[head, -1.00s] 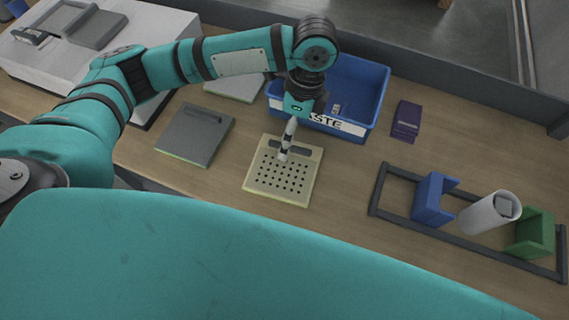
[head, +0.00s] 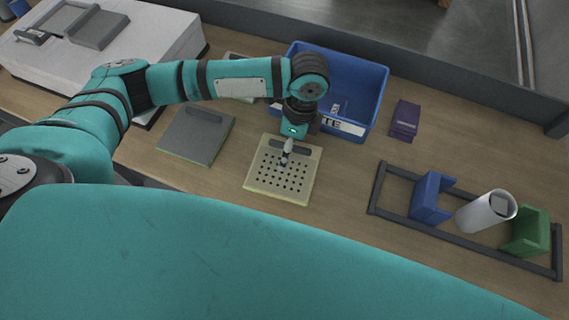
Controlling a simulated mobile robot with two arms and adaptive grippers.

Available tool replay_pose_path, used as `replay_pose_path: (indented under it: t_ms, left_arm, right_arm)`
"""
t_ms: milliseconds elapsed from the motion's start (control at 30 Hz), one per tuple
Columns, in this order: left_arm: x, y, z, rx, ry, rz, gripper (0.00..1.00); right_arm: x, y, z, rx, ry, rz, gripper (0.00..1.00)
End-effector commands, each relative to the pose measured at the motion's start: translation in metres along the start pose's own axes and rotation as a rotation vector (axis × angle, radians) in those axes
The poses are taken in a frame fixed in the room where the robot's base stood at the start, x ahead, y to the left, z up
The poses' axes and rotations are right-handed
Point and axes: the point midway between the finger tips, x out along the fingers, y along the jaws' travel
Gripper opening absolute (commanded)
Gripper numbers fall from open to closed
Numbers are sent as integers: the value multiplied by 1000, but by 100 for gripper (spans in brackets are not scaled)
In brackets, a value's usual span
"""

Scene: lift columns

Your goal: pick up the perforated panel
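The perforated panel (head: 283,183) is a pale yellowish square plate with rows of dark holes and a dark grey handle bar (head: 304,152) near its far edge. It lies flat on the wooden table in the middle of the head view. My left gripper (head: 286,160) points down over the far part of the panel, at the handle bar, and hides part of it. I cannot tell whether its fingers are open or shut, or whether they touch the bar. My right gripper is not in view.
A blue bin (head: 357,92) with a white label stands just behind the panel. A plain grey panel (head: 196,136) lies to the left. A purple box (head: 405,120) is at the right. A dark rack (head: 385,212) holds a blue holder (head: 428,197), white cylinder (head: 484,212) and green holder (head: 527,232).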

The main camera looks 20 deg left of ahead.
Motion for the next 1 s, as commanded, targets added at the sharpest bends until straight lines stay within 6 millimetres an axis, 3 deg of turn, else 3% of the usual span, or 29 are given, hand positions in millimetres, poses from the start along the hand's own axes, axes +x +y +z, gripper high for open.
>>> replay_pose_path:
  t_ms: [67,533,1000]
  left_arm:
    - [0,0,0,0,0,0,63]
    - [1,1,0,1,-2,3,3]
    - [4,3,0,2,-4,10,0]
  right_arm:
    - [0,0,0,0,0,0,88]
    - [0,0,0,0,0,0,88]
    - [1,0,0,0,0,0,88]
